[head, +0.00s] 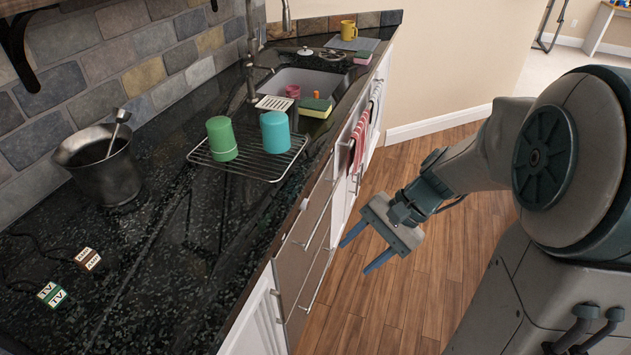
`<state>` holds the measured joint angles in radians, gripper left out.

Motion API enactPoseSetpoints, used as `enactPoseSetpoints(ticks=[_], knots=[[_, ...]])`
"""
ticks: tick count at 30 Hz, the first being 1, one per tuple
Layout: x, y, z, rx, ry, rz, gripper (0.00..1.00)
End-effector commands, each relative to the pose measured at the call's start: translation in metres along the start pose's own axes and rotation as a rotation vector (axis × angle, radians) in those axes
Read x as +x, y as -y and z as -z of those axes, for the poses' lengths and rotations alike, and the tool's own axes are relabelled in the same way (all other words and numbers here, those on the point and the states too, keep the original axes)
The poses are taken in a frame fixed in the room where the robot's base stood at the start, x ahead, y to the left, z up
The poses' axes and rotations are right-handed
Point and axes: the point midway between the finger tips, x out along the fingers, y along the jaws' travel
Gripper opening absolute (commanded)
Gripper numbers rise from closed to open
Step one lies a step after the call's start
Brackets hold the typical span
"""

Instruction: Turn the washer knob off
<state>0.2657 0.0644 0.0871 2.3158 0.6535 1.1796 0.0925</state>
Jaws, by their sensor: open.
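My gripper (355,258) is open and empty, with its two blue fingers apart. It hangs over the wooden floor, to the right of the cabinet fronts under the counter. A steel-fronted appliance (296,250) with long bar handles is built in under the counter, left of my gripper. It may be the washer. A small pale piece (304,204) shows at its top by the counter edge; I cannot tell if it is the knob or which way it is set. My gripper is apart from the appliance.
The dark counter (150,235) holds a wire rack (210,160) with green and teal cups, a metal bucket (100,168) and small labelled blocks. A striped towel (359,146) hangs beyond the appliance. Wooden floor (410,290) is clear around my gripper.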

Motion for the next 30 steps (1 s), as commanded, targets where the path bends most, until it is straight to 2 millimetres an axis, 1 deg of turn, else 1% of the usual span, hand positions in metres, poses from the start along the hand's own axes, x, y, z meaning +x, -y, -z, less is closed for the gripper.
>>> enactPoseSetpoints(ticks=[1, 5, 7, 12, 15, 18, 21, 24, 26, 30], knots=[[0.012, 0.003, 0.016, 0.075, 0.065, 0.062, 0.5], [0.024, 0.02, 0.048, 0.244, 0.217, 0.241, 0.5], [0.028, 0.028, 0.068, 0.332, 0.295, 0.344, 0.5], [0.028, 0.04, 0.121, 0.511, 0.456, 0.588, 0.5], [0.026, 0.042, 0.147, 0.584, 0.523, 0.703, 0.5], [0.023, 0.041, 0.165, 0.631, 0.566, 0.783, 0.5], [0.021, 0.041, 0.175, 0.655, 0.587, 0.828, 0.5], [0.022, 0.045, 0.177, 0.662, 0.595, 0.843, 0.5], [0.026, 0.051, 0.175, 0.662, 0.596, 0.843, 0.5], [0.039, 0.071, 0.169, 0.66, 0.597, 0.84, 0.5]])
